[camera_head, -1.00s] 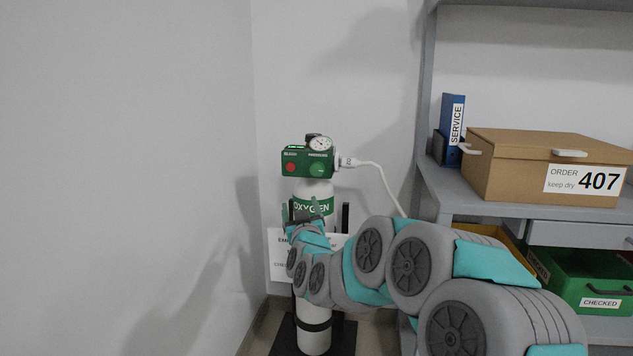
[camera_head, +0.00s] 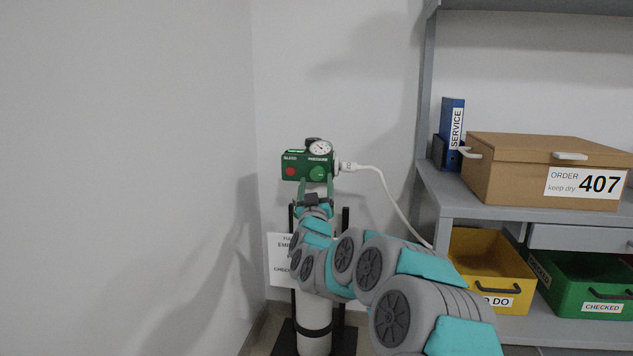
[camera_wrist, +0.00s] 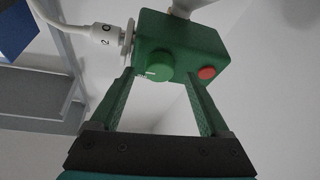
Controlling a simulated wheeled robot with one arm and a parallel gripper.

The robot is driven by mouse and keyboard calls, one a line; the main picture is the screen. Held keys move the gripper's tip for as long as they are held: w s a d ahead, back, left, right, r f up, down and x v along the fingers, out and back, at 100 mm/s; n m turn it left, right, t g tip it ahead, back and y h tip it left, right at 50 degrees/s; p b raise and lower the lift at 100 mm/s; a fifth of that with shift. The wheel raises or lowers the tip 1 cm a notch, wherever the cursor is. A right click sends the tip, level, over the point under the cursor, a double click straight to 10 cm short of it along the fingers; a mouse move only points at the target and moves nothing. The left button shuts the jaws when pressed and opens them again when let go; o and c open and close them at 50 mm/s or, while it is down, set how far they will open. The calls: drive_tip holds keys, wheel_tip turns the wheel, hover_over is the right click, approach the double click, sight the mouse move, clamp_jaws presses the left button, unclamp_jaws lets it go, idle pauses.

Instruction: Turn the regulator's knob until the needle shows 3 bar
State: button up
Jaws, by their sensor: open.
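The green regulator (camera_head: 303,164) sits on top of the white oxygen cylinder (camera_head: 314,312). Its round gauge (camera_head: 320,148) is on top; the needle is too small to read. The green pressure knob (camera_head: 318,173) is on its front right, beside a red button (camera_head: 291,171). My gripper (camera_head: 316,184) is just below the regulator. In the wrist view the regulator (camera_wrist: 183,42) appears upside down, with the knob (camera_wrist: 159,66) between and beyond my open gripper's fingertips (camera_wrist: 158,74). I cannot tell whether a finger touches the regulator.
A white hose (camera_head: 385,185) runs from the regulator's right side. A grey shelf (camera_head: 490,207) at right holds a cardboard box (camera_head: 545,168) and a blue binder (camera_head: 452,125). Yellow (camera_head: 487,262) and green (camera_head: 590,280) bins are below. The wall is close on the left.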

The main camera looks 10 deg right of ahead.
drive_tip(key=shift+w+d+r, duration=0.2)
drive_tip(key=shift+w+r, duration=0.05)
drive_tip(key=shift+w, duration=0.35)
clamp_jaws()
idle(0.4)
